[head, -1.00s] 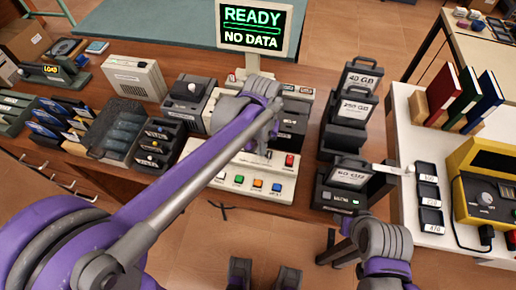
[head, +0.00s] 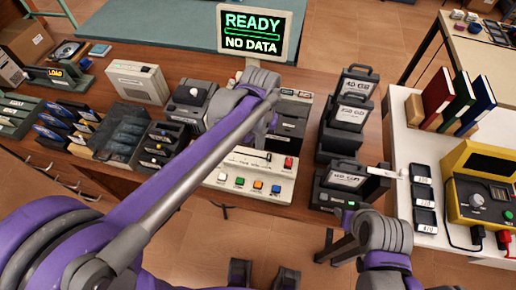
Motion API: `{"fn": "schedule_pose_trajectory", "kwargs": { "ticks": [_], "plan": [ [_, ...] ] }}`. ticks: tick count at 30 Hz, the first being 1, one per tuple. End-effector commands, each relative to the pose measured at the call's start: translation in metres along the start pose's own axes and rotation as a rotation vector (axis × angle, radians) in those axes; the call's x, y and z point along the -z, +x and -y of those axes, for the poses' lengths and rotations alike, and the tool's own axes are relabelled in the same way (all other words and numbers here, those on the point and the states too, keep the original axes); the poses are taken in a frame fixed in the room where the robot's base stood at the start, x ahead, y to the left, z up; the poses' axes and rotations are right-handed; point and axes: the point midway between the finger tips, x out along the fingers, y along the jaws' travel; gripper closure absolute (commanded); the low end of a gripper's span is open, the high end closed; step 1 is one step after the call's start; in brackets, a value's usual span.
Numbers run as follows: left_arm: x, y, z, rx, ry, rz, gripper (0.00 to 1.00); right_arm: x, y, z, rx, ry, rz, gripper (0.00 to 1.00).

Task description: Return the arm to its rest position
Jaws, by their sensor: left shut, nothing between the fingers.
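My left arm (head: 170,190), purple and grey, reaches from the lower left across the workbench. Its wrist is in front of the dark units below the screen. My left gripper (head: 264,130) is shut and empty, seen from behind and partly hidden by the wrist. It is above the back of the white button panel (head: 232,182); I cannot tell whether it touches anything. Part of my right arm (head: 386,240) shows at the lower right, in front of the bench edge.
A screen (head: 253,33) reads READY, NO DATA. Labelled drive cartridges (head: 350,112) stand right of the panel. A white table (head: 402,140) at the right holds books and a yellow meter (head: 480,195). Trays and boxes fill the bench's left side. Open floor lies in front.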

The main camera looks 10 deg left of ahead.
Motion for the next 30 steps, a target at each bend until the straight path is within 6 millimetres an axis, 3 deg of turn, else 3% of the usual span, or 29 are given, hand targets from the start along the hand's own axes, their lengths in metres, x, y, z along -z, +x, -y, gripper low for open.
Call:
{"fn": "schedule_pose_trajectory", "kwargs": {
  "ticks": [7,24,30],
  "plan": [
    [0.001,-0.025,0.0,0.0,0.0,0.0,1.0,0.014,-0.015,0.0,0.0,0.0,-0.011,0.51],
    [-0.001,-0.024,0.001,-0.001,0.0,-0.002,1.0,0.013,-0.014,0.0,0.0,0.0,-0.01,0.51],
    [-0.027,-0.028,0.022,-0.012,-0.01,-0.078,1.0,0.013,-0.014,0.0,0.0,0.0,-0.01,0.51]
  ]
}}
